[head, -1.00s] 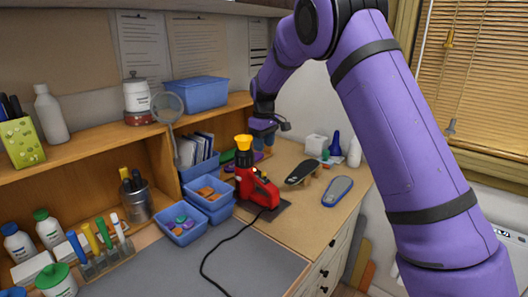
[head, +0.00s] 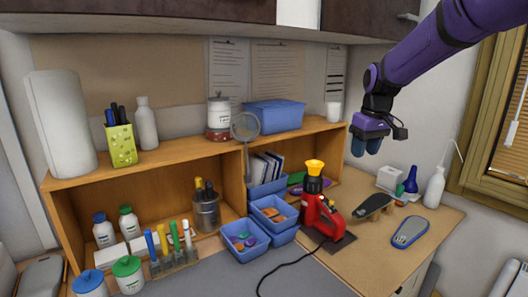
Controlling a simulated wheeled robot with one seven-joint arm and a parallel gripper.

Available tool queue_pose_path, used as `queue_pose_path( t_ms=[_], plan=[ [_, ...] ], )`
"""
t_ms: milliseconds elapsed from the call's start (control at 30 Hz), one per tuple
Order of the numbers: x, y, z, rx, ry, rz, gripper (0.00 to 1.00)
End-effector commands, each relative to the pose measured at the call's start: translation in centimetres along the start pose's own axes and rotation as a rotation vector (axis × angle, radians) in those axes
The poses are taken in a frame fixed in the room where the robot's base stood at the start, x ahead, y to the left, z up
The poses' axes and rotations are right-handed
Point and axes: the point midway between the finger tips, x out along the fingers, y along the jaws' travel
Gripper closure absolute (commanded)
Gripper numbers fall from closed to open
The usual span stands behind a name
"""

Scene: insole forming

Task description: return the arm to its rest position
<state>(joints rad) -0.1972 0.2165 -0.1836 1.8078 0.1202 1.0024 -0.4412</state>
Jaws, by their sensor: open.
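My gripper (head: 366,146) hangs at the end of my purple arm, in the air above the right part of the counter. Its blue fingers point down, and I see nothing between them. It is apart from the red tool with the yellow top (head: 320,212), which stands below and to its left on a dark pad. A dark insole (head: 373,205) rests on a small wooden stand below the gripper.
A wooden shelf (head: 170,173) runs along the wall, with a blue bin (head: 273,116) and a white canister (head: 218,117) on top. Blue trays (head: 245,239) stand left of the red tool. A white bottle (head: 434,188) stands at the back right. A black cable crosses the grey mat.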

Motion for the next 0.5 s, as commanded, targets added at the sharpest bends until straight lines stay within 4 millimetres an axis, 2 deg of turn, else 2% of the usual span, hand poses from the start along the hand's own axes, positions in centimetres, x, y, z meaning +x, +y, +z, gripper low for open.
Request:
queue_pose_path(
  t_ms=[33,200,500],
  plan=[
    [-1.3,-0.2,1.3,0.017,0.017,0.001,0.56],
    [-4.3,-1.4,5.4,0.07,0.059,0.006,0.56],
    [-8.2,-3.8,13.1,0.16,0.134,0.024,0.56]
  ],
)
